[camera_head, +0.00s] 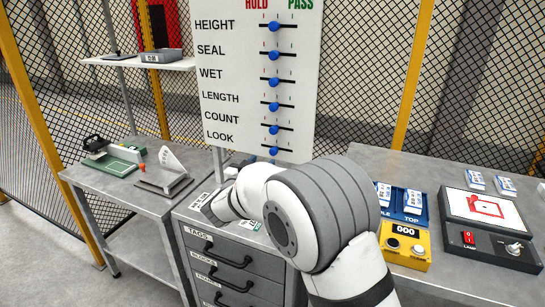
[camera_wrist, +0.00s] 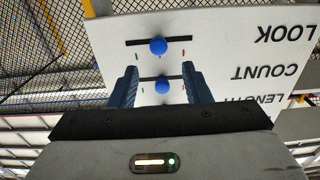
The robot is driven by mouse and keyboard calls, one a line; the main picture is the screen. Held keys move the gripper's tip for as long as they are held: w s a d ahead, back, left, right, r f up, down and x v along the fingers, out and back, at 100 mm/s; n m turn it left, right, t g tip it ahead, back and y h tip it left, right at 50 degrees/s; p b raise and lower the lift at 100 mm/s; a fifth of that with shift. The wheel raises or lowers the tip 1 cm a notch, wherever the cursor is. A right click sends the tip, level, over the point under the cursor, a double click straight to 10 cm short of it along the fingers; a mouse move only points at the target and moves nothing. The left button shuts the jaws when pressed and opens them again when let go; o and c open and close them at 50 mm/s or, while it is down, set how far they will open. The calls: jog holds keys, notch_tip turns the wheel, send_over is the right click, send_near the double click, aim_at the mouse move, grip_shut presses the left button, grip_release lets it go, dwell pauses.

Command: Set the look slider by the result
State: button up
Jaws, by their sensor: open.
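The white slider board (camera_head: 222,88) has rows with blue knobs, HOLD at its top left and PASS at its top right. The look knob (camera_head: 274,151) is on the lowest row, near the middle of its track. The wrist view shows the board upside down, with the look knob (camera_wrist: 158,46) mid-track, a green tick to its left and a red one to its right. My gripper (camera_wrist: 161,72) is open; the look knob lies beyond its fingertips, and the count knob (camera_wrist: 162,86) appears between the fingers. Contact cannot be told. My arm hides the gripper in the head view.
A grey drawer cabinet (camera_head: 235,255) stands under the board. The left bench (camera_head: 135,196) holds a green device and a gauge. The right bench holds a blue tray (camera_head: 395,212) with cards, a yellow counter box (camera_head: 405,247) and a lamp box (camera_head: 490,238). Mesh fencing stands behind.

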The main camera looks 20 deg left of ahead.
aim_at(272, 151)
jog(key=w, duration=0.5)
jog(key=w+p, duration=0.1)
jog(key=w, duration=0.1)
jog(key=shift+w+d, duration=0.2)
jog(key=shift+d, duration=0.15)
grip_shut()
